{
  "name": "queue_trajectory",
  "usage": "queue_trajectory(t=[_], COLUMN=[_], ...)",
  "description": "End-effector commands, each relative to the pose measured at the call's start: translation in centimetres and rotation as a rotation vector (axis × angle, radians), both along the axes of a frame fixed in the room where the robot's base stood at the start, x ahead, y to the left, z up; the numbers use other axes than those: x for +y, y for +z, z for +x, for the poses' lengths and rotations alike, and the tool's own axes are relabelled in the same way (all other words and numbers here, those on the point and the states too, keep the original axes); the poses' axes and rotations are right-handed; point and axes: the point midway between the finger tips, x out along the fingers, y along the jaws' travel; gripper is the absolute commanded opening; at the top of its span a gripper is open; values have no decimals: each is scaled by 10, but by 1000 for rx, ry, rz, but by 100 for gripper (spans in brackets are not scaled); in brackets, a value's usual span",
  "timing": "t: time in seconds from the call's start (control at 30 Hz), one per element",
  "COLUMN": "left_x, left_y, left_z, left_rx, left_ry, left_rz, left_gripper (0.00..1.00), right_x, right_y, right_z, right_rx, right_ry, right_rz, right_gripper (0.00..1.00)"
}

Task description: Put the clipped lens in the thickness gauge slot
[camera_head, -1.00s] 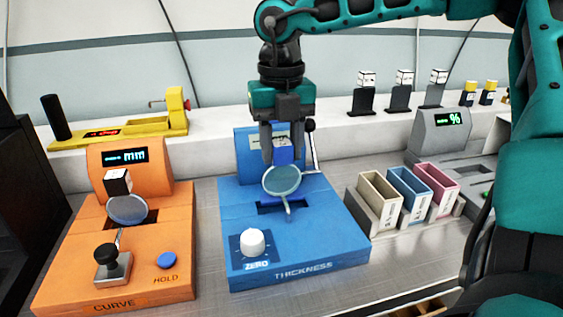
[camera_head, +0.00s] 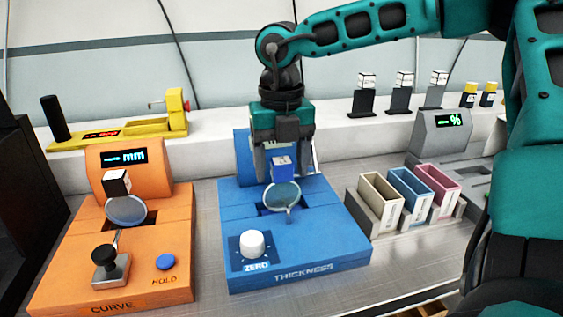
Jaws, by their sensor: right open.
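The thickness gauge (camera_head: 330,245) is a blue unit labelled THICKNESS, with a dark slot in its top. The gauge's upper back panel is partly hidden behind the gripper. My left gripper is not in view.
An orange CURVE gauge (camera_head: 70,265) at left holds another lens (camera_head: 126,210) with a white-and-black clip. Beige, blue and pink bins (camera_head: 408,196) stand at right, beside a grey % unit (camera_head: 437,138). A yellow instrument (camera_head: 120,136) and several dark stands (camera_head: 362,101) line the back shelf.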

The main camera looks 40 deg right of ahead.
Motion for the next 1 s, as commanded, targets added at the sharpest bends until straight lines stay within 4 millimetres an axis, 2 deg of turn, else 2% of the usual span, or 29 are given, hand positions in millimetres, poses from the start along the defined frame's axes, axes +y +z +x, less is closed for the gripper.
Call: queue_trajectory(t=[0.17,0.23,0.5,0.7,0.83,1.0], left_x=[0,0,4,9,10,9], left_y=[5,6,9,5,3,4], left_z=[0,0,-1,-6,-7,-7], left_rx=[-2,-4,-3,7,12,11], left_ry=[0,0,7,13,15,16], left_rz=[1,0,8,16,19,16], left_gripper=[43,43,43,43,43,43], right_x=[0,0,0,0,0,0], right_y=[6,16,76,109,120,123], right_z=[0,1,1,0,0,0], right_rx=[-1,-2,-4,-2,0,1], right_ry=[0,-1,-1,-1,-1,0], right_rz=[0,-1,-2,-1,-1,0], right_gripper=[68,68,68,68,68,68])
